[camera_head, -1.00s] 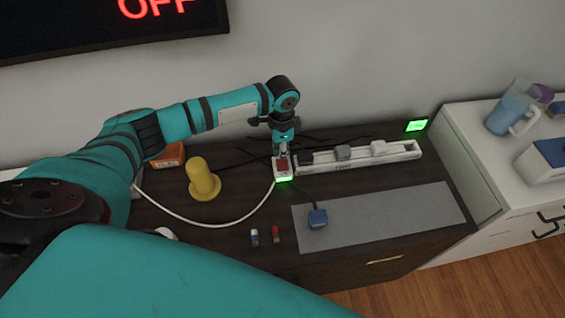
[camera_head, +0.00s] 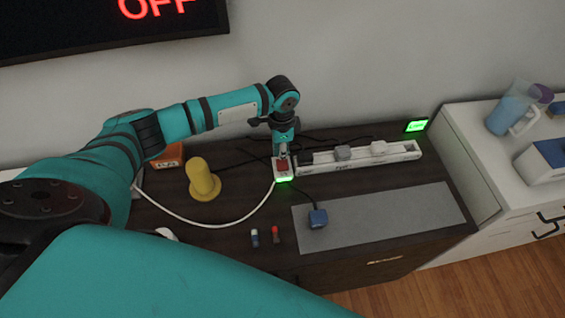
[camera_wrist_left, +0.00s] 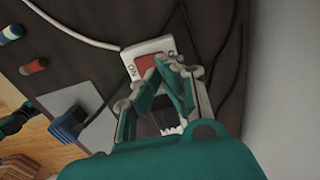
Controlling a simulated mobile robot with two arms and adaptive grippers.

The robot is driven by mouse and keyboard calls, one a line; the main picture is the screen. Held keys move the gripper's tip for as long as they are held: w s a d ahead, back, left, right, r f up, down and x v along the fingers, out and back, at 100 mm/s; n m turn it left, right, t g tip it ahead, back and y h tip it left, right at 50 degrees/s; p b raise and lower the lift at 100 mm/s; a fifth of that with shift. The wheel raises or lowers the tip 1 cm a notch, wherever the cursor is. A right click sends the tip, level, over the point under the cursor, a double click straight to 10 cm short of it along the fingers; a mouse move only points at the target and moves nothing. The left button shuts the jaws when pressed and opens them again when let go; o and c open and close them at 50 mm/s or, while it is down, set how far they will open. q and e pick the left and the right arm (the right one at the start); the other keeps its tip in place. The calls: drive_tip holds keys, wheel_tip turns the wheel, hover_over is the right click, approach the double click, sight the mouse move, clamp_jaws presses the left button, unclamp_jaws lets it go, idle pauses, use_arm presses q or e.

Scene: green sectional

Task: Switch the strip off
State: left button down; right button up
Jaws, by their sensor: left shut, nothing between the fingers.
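The white power strip (camera_head: 360,160) lies along the back of the dark cabinet, with plugs in it. At its left end is a white switch box with a red rocker (camera_head: 283,164) and a lit green edge (camera_head: 284,180). In the left wrist view the red rocker (camera_wrist_left: 146,66) shows beside an "ON" mark. My left gripper (camera_head: 283,153) points down over the switch; its fingertips (camera_wrist_left: 166,66) are together, empty, at the rocker's edge. I cannot tell whether they touch it. The fingers hide part of the switch.
A yellow peg-like object (camera_head: 203,180) and an orange box (camera_head: 168,156) stand left of the switch. A blue plug (camera_head: 318,217) lies on the grey mat (camera_head: 400,213). Two small capsule-like items (camera_head: 265,237) lie in front. A white cable (camera_head: 225,223) curves from the switch.

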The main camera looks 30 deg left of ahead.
use_arm(q)
drive_tip(key=shift+f, duration=0.55)
drive_tip(key=shift+f+b, duration=0.5)
drive_tip(key=shift+f, duration=0.2)
idle(0.4)
drive_tip(key=shift+r, duration=0.1)
wheel_tip(320, 180, up, 7)
drive_tip(key=p, duration=0.8)
idle(0.5)
